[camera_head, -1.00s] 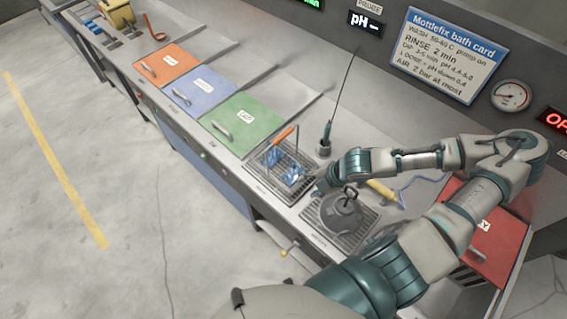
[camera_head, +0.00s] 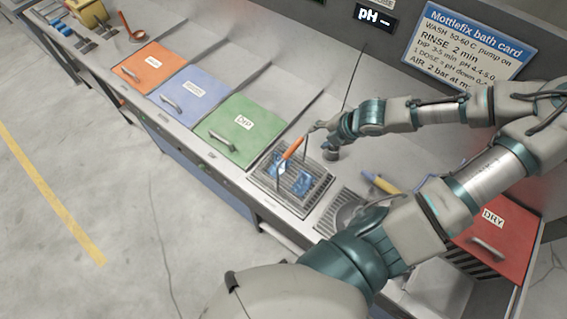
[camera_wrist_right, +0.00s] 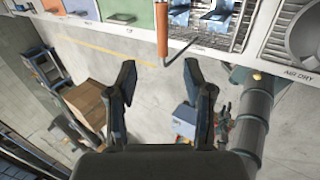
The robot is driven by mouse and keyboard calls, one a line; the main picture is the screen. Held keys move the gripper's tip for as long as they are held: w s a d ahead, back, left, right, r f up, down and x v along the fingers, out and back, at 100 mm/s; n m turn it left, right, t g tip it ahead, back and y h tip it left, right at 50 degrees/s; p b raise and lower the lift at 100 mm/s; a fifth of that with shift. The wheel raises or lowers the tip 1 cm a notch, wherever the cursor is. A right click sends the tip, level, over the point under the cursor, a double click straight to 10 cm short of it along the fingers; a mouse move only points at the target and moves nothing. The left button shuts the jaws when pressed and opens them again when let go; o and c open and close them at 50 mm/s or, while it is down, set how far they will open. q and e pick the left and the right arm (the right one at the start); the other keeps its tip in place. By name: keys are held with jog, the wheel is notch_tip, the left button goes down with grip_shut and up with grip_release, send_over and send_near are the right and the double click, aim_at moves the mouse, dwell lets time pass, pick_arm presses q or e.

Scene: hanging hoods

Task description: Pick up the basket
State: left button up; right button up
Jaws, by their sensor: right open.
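The basket (camera_head: 305,163) is a thin wire frame with an orange bar handle (camera_head: 294,147) on top and blue pieces inside. It stands on a dark drain grate (camera_head: 294,207) right of the green lid. My right gripper (camera_head: 320,130) is open at handle height, just beyond the handle's far end in the head view. In the right wrist view, the orange handle (camera_wrist_right: 162,49) points down toward the gap between the open fingers (camera_wrist_right: 158,74), with nothing gripped. The basket's lower part is at the top edge there. My left gripper is not in view.
Orange (camera_head: 151,66), blue (camera_head: 188,96) and green (camera_head: 240,124) lids lie left of the basket. A grey round item (camera_head: 350,214), partly hidden by my arm, sits on the grate to the right. A red lid (camera_head: 490,240) lies further right.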

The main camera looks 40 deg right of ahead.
notch_tip(320, 180, down, 3)
jog(key=b, duration=0.4)
send_near(295, 147)
notch_tip(295, 147, down, 3)
jog(key=w+f, duration=0.2)
jog(key=w, duration=0.1)
jog(key=shift+w+f, duration=0.25)
jog(key=shift+f, duration=0.05)
jog(key=shift+a, duration=0.15)
jog(key=shift+w+a+f, duration=0.1)
jog(key=shift+a+f, duration=0.15)
jog(key=x, duration=0.3)
jog(key=shift+w+a+f, duration=0.25)
jog(key=shift+a+f, duration=0.05)
jog(key=shift+a, duration=0.1)
jog(key=shift+w+f, duration=0.1)
jog(key=shift+f, duration=0.1)
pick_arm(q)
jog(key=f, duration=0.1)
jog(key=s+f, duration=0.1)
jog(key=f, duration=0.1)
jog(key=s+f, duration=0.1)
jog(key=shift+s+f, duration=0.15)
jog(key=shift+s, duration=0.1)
pick_arm(e)
jog(key=shift+d+f, duration=0.1)
jog(key=shift+d, duration=0.15)
